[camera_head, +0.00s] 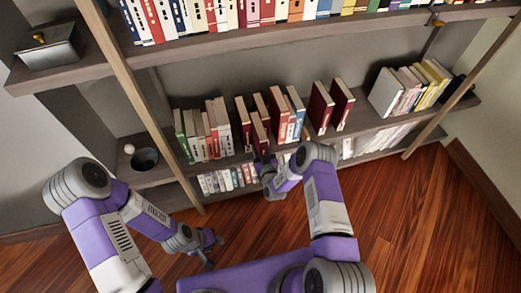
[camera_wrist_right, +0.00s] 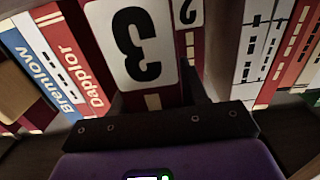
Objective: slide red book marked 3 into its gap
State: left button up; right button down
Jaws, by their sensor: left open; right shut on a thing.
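The red book marked 3 (camera_wrist_right: 138,45) fills the middle of the right wrist view, its white label facing the camera. In the head view a red book (camera_head: 258,129) sticks out lower than its neighbours on the middle shelf, just above my right gripper (camera_head: 263,160). My right gripper is shut on it; the fingers (camera_wrist_right: 158,98) are partly hidden by the book. A red book marked 2 (camera_wrist_right: 187,50) is close beside it. I cannot tell how far the book is inside its gap. My left gripper (camera_head: 208,253) is open and empty, low over the floor, away from the shelf.
The middle shelf holds several other books, including a pair of dark red ones (camera_head: 331,106) and pale ones (camera_head: 385,92) to the right. A blue book (camera_wrist_right: 35,75) shows at the wrist view's left. A dark pot (camera_head: 145,159) stands at left. Wooden posts (camera_head: 135,85) front the shelves.

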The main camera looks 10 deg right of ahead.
jog(key=shift+w+a+r, duration=0.1)
jog(key=shift+w+r, duration=0.1)
jog(key=shift+w, duration=1.35)
jog(key=shift+f, duration=0.2)
jog(key=c, duration=0.5)
grip_release()
jog(key=shift+f, duration=0.1)
jog(key=shift+s+f, duration=0.2)
jog(key=s+p, duration=0.1)
jog(key=s, duration=0.1)
jog(key=s+p, duration=0.1)
jog(key=s, duration=0.3)
jog(key=shift+s+r+p, duration=0.3)
jog(key=shift+r+p, duration=0.05)
jog(key=shift+p, duration=0.05)
jog(key=shift+s, duration=0.35)
